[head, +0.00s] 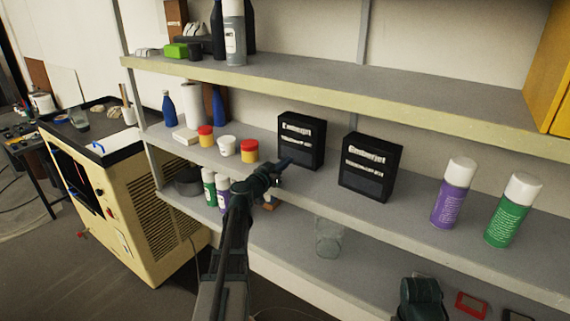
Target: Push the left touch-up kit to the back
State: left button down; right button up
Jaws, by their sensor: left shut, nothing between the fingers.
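Two black boxes with white lettering stand upright on the middle shelf. The left one, the left touch-up kit (301,135), stands a little behind the right one (369,160), with a gap between them. My left gripper (287,162) is shut and empty, in front of the lower left part of the left kit. Its fingertips overlap the kit's lower front in the picture; I cannot tell whether they touch it.
Red-and-yellow jars (249,151) and a white jar (227,146) stand left of the left kit. A purple spray can (453,193) and a green one (512,210) stand to the right. The upper shelf (330,83) runs above.

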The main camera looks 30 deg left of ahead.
aim_at(296, 154)
pick_arm(q)
jog(key=shift+w, duration=0.45)
jog(key=shift+w, duration=0.35)
jog(key=shift+w+d, duration=0.15)
jog(key=shift+w, duration=0.85)
